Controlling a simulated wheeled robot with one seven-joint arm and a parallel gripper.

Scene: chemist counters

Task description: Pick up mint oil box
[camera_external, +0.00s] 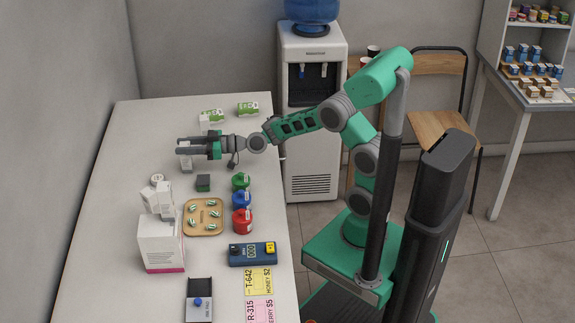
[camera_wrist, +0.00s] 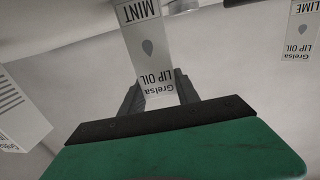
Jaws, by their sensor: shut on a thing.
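The mint oil box is a slim white carton marked "MINT" and "LIP OIL" in the wrist view (camera_wrist: 148,45), between the two dark fingers of my gripper (camera_wrist: 158,92). The fingers are shut on its sides. In the external view, my gripper (camera_external: 184,146) is level over the far part of the counter, with a small pale box (camera_external: 187,164) just below the fingers. I cannot tell whether its lower end touches the counter.
A similar "LIME" carton (camera_wrist: 301,30) shows at upper right in the wrist view. Green-and-white boxes (camera_external: 247,109) lie behind my gripper.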

